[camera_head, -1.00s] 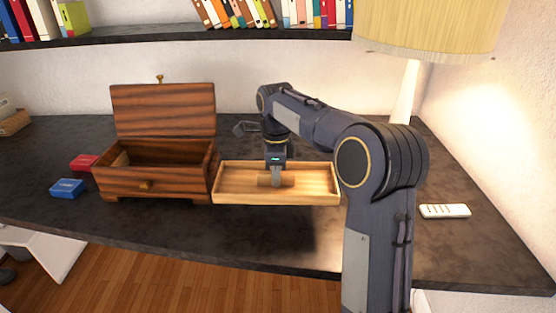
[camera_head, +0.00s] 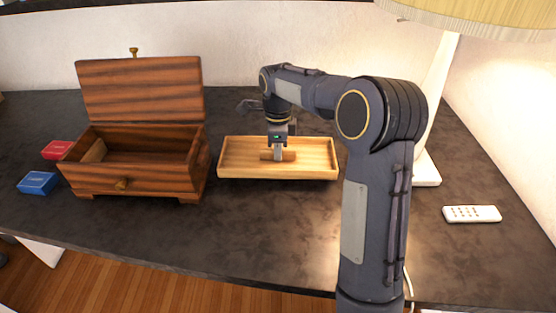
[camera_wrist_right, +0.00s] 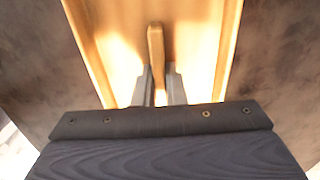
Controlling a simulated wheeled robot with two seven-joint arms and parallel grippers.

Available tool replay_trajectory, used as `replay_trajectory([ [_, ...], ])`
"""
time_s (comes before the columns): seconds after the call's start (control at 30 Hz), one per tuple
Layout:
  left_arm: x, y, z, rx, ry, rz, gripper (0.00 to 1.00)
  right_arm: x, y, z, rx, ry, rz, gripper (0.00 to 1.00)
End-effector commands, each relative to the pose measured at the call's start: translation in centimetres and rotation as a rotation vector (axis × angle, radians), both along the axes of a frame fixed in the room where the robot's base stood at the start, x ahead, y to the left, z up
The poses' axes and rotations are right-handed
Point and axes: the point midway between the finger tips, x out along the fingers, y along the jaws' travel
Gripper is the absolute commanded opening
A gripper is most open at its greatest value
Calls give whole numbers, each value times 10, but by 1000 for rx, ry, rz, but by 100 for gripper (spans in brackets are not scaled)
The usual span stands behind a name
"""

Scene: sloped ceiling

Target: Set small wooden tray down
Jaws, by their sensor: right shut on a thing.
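The small wooden tray (camera_head: 312,170) is light wood, shallow and rectangular, with a raised handle in its middle. It is level over the dark tabletop, right of the wooden box; a shadow lies below its front edge, and I cannot tell whether it touches the table. My right gripper (camera_head: 278,154) points down and is shut on the tray's handle. In the right wrist view the fingers (camera_wrist_right: 159,90) are on either side of the handle (camera_wrist_right: 156,50), with the tray (camera_wrist_right: 205,60) beyond. My left gripper is not in view.
An open dark wooden box (camera_head: 140,170) stands left of the tray. A red box (camera_head: 58,150) and a blue box (camera_head: 37,183) lie left of it. A white remote (camera_head: 472,214) and a lamp (camera_head: 430,120) are at the right. The table (camera_head: 250,220) is clear in front of the tray.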

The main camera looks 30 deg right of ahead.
Motion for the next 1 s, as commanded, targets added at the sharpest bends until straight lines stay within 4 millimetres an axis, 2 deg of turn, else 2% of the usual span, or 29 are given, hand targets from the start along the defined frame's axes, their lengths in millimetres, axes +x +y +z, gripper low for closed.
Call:
replay_trajectory([
  [0.23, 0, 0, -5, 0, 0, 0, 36, 0, 0, -33, 1, 2, 0, 0],
  [0.6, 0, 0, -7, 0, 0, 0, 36, 0, 0, -37, 1, 1, 0, 0],
  [0.63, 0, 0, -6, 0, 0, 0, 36, 0, 0, -36, 1, 1, 0, 15],
  [0.77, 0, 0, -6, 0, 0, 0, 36, 0, 0, -36, 1, 1, 0, 32],
  [1.0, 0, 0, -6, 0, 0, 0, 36, 0, 0, -36, 1, 1, 0, 32],
])
